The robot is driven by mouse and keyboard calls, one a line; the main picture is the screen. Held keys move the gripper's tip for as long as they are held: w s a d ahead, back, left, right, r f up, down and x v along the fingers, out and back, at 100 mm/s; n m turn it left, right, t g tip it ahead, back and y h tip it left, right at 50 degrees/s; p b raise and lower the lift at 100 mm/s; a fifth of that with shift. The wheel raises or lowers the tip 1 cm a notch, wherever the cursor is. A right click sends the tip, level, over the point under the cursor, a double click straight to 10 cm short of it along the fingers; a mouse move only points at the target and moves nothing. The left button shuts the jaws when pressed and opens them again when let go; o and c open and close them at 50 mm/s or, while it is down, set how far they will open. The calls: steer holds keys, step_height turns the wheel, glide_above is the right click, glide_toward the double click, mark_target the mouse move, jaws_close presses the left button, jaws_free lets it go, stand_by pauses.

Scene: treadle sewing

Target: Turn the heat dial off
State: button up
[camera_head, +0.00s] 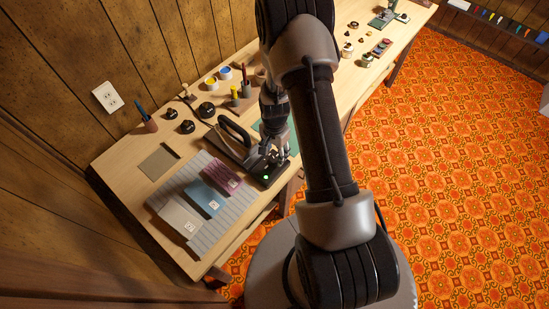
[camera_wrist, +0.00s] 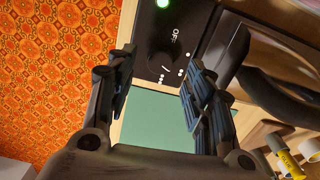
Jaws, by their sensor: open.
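The heat dial (camera_wrist: 163,62) is a dark round knob on a black control panel (camera_wrist: 148,22), with a white "OFF" label beside it and several white marks around it. A short white line shows at the dial, but I cannot tell surely which mark it points to. A green light (camera_wrist: 163,3) glows on the panel; it also shows in the head view (camera_head: 266,177). My gripper (camera_wrist: 158,66) is open, with its fingers on either side of the dial in the wrist view and apart from it. In the head view my gripper (camera_head: 277,153) hangs over the panel and hides the dial.
A black iron-like tool (camera_head: 235,133) stands beside the panel. A striped mat (camera_head: 235,208) with folded fabrics lies toward the near end of the table. A green mat (camera_wrist: 165,115) lies beyond the panel. Black knobs, cups and a yellow marker (camera_wrist: 285,158) stand nearby.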

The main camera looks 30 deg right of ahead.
mark_target(274, 159)
steer(key=shift+f, duration=1.7)
steer(key=shift+c, duration=0.6)
steer(key=c, duration=1)
